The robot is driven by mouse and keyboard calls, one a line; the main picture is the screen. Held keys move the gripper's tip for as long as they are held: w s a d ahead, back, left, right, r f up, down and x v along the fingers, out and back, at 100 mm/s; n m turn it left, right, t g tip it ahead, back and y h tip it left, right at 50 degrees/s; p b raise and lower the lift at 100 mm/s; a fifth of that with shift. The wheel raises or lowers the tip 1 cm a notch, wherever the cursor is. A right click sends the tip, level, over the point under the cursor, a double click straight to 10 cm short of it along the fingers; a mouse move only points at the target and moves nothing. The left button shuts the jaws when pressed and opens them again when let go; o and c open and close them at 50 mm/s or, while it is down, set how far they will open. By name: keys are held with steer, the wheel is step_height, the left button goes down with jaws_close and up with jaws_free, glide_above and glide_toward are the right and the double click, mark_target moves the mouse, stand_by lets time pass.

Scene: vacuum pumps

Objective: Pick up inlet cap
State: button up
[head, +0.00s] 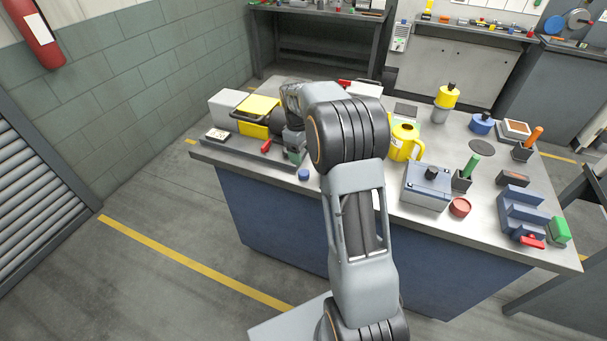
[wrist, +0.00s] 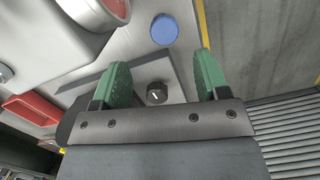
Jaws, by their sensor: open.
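A small blue round cap (head: 304,175), which looks like the inlet cap, lies flat near the front left edge of the workbench. It also shows in the wrist view (wrist: 164,29), beyond the fingertips and roughly in line with the gap between them. My gripper (wrist: 162,58) has its two green fingers apart with nothing held between them. In the head view my gripper (head: 294,154) points down just behind and left of the cap, partly hidden by my wrist. The fingers do not appear to touch the cap.
A grey pump body with a red-lined round opening (wrist: 105,10) is close by the left finger. A black knob (wrist: 156,93) shows between the fingers. A red handle (head: 266,146) is left of the gripper. A yellow jug (head: 404,143) and grey-blue box (head: 427,187) stand right.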

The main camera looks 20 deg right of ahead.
mark_target(304, 172)
steer(key=shift+s+f+p, duration=0.25)
steer(key=shift+f, duration=1.55)
steer(key=shift+s+f+p, duration=0.2)
steer(key=shift+f+p, duration=0.05)
steer(key=shift+f, duration=1.55)
steer(key=c, duration=1)
steer(key=shift+r, duration=0.1)
